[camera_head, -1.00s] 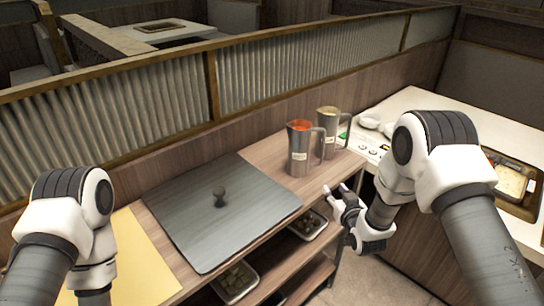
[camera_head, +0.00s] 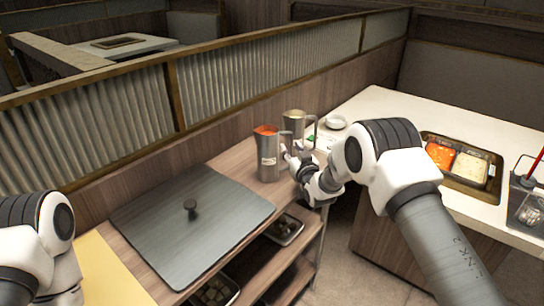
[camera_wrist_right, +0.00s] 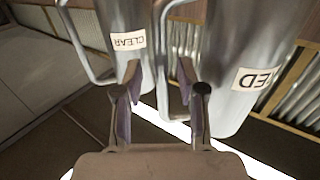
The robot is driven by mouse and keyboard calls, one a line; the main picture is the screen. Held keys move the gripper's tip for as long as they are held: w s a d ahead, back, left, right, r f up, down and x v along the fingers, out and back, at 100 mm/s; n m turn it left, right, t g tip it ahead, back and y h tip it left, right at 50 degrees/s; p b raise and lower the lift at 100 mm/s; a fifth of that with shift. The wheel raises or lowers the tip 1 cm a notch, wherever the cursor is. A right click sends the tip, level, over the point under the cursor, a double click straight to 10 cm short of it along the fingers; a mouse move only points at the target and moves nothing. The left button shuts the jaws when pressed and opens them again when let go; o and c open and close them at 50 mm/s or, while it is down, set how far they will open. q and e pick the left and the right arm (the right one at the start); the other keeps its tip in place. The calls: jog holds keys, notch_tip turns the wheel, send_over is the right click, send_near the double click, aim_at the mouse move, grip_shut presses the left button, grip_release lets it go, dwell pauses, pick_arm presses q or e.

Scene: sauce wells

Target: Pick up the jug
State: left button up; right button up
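The metal jug with red sauce (camera_head: 267,160) stands upright on the wooden counter. A second metal jug (camera_head: 293,124) with pale contents stands just behind it. In the right wrist view the jug labelled RED (camera_wrist_right: 232,65) is at the right and the jug labelled CLEAR (camera_wrist_right: 122,22) at the left. My right gripper (camera_head: 287,153) is at the handle side of the red jug. Its fingers (camera_wrist_right: 162,82) are apart, with the red jug's handle (camera_wrist_right: 160,60) showing between them; contact is not clear. My left gripper is out of view; only its arm shows.
A grey lid with a knob (camera_head: 160,225) lies on the counter left of the jugs. A corrugated partition (camera_head: 240,85) runs behind. A white counter (camera_head: 385,105) at the right holds a sauce-well tray (camera_head: 447,182) and a small white bowl (camera_head: 336,122).

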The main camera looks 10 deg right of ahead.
jog(key=shift+a, duration=0.1)
grip_shut()
jog(key=shift+r, duration=0.15)
